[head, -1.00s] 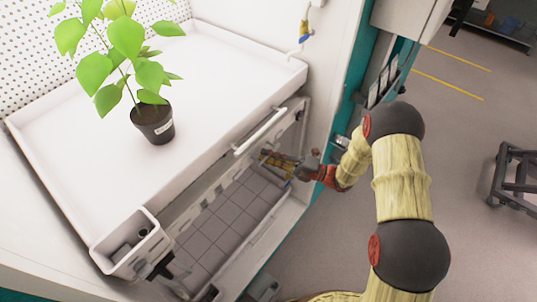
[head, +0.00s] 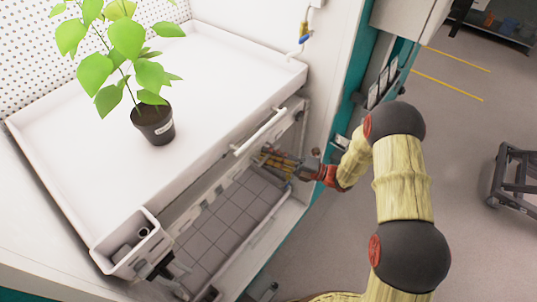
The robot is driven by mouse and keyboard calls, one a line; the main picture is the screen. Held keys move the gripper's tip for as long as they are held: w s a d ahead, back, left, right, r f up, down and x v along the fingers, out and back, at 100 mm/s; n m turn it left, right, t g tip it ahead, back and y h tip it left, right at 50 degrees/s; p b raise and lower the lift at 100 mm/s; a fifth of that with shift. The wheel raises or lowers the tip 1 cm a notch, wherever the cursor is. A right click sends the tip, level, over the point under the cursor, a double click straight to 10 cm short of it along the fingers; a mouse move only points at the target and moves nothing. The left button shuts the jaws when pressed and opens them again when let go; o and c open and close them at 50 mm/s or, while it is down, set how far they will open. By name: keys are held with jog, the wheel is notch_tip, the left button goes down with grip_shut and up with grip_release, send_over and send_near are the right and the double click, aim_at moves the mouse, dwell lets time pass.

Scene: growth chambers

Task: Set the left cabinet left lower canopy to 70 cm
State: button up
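A wide white tray-like shelf (head: 215,65) fills the left of the head view inside the cabinet. A potted green plant (head: 154,122) stands on it. A white horizontal bar (head: 260,132) runs along the shelf's front edge. My gripper (head: 273,160) reaches in from the right, just below and beside the right part of this bar, above the lower tiled floor. Its fingers look small and partly blend with the parts behind them. I cannot tell whether they touch anything or are open. No height scale or canopy reading is legible.
A small white box (head: 133,245) is at the shelf's front left corner. The cabinet's right wall has a blue-and-yellow fitting (head: 305,32) and a teal edge (head: 352,85). A dark wheeled frame (head: 515,188) stands on the open grey floor at right.

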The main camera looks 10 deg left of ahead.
jog(key=v, duration=1.2)
jog(key=shift+w, duration=0.15)
